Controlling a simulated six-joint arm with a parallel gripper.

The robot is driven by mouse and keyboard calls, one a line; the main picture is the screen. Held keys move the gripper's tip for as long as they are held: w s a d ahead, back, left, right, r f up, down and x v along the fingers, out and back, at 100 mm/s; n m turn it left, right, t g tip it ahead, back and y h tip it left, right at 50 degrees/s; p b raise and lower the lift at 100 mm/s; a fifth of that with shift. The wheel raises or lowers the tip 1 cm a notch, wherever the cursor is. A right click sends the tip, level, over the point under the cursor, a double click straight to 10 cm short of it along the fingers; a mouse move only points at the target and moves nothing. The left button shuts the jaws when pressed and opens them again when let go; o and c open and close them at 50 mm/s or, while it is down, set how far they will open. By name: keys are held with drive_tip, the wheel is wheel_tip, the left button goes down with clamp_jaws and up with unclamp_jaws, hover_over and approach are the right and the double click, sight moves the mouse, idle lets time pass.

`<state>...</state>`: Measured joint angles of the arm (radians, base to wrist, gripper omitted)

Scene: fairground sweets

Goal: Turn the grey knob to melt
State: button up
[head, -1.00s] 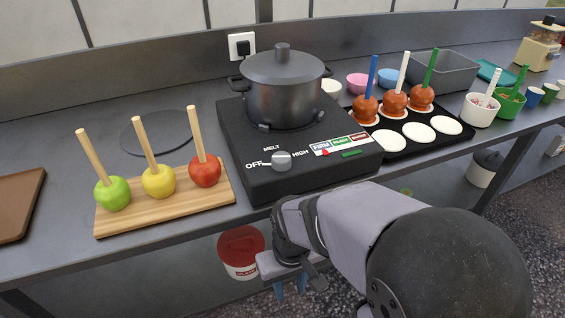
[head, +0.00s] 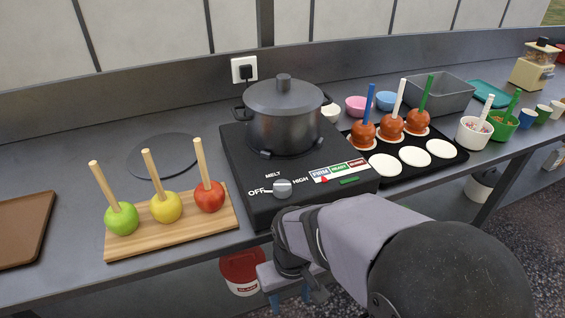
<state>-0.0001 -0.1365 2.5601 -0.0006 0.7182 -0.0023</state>
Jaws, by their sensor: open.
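The grey knob (head: 283,188) is on the front of the black hot plate (head: 238,148). Its white pointer mark lies toward OFF, at its left. The label MELT is above the knob and HIGH is at its upper right. My gripper (head: 290,298) hangs below and in front of the counter edge, well apart from the knob. Its two blue fingertips are spread with nothing between them. My arm covers part of the counter's front edge, but the knob is in clear view.
A lidded pot (head: 284,115) stands on the hot plate. A wooden board (head: 150,240) with three apples on sticks is at left. A black tray (head: 455,155) with coated apples is at right. A red-and-white tub (head: 242,272) sits below the counter, close to my gripper.

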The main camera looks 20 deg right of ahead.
wheel_tip(320, 180, up, 28)
drive_tip(key=f+p, duration=0.1)
drive_tip(key=p, duration=2.5)
wheel_tip(320, 180, up, 5)
drive_tip(key=n+b, duration=0.2)
drive_tip(key=n, duration=0.1)
hover_over(282, 184)
drive_tip(key=s, duration=0.1)
drive_tip(key=shift+s+a, duration=0.1)
drive_tip(key=shift+w+r+n, duration=0.4)
drive_tip(key=shift+w+n, duration=0.15)
drive_tip(key=shift+n, duration=0.25)
drive_tip(key=shift+f+p, duration=0.55)
drive_tip(key=shift+f, duration=3.15)
drive_tip(key=c, duration=1)
